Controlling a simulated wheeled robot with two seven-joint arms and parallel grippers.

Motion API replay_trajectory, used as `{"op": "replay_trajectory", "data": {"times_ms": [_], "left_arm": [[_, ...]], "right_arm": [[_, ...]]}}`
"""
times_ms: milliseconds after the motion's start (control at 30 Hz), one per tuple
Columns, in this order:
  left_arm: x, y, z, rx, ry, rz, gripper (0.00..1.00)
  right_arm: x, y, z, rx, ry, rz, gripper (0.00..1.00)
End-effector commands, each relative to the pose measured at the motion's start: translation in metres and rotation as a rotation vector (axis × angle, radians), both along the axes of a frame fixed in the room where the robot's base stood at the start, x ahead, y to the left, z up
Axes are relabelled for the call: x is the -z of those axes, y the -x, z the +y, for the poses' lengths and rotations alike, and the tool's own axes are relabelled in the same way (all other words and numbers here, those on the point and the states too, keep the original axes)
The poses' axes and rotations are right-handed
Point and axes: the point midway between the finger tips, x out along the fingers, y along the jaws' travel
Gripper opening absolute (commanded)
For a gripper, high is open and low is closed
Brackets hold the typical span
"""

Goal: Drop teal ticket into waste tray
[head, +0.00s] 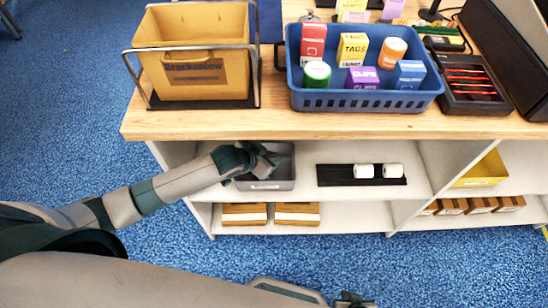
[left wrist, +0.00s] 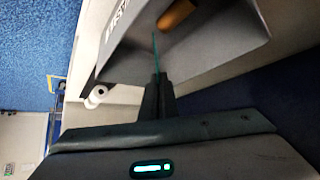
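The waste tray (head: 268,185) is a grey open box on the upper shelf below the tabletop. In the left wrist view the tray (left wrist: 215,55) fills the top, with part of its lettering and a brown-orange item (left wrist: 177,14) inside. My left gripper (head: 268,160) is at the tray's opening; in the left wrist view its fingers (left wrist: 157,85) are closed together. A thin teal strip, the teal ticket (left wrist: 155,50) seen edge-on, sticks out from between the fingertips, over the tray. In the head view the ticket is hidden. My right gripper (head: 355,299) is low at the bottom edge, its fingers unclear.
The tabletop above carries a yellow bin (head: 195,75) in a wire frame and a blue basket (head: 365,100) of small boxes. A black mat (head: 340,175) with two white rolls lies right of the tray. Brown cartons (head: 245,214) sit on the lower shelf.

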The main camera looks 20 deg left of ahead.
Motion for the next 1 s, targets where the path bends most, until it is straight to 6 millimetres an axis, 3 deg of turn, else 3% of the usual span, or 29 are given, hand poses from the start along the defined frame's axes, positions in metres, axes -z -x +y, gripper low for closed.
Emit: {"op": "replay_trajectory", "data": {"times_ms": [100, 1000], "left_arm": [[0.008, 0.000, 0.000, -0.001, 0.000, -0.001, 0.00], [0.020, 0.000, 0.000, 0.000, 0.001, -0.002, 0.00]], "right_arm": [[0.000, 0.000, 0.000, 0.000, 0.000, 0.000, 0.00], [0.001, 0.001, -0.001, 0.001, 0.003, 0.012, 0.00]]}}
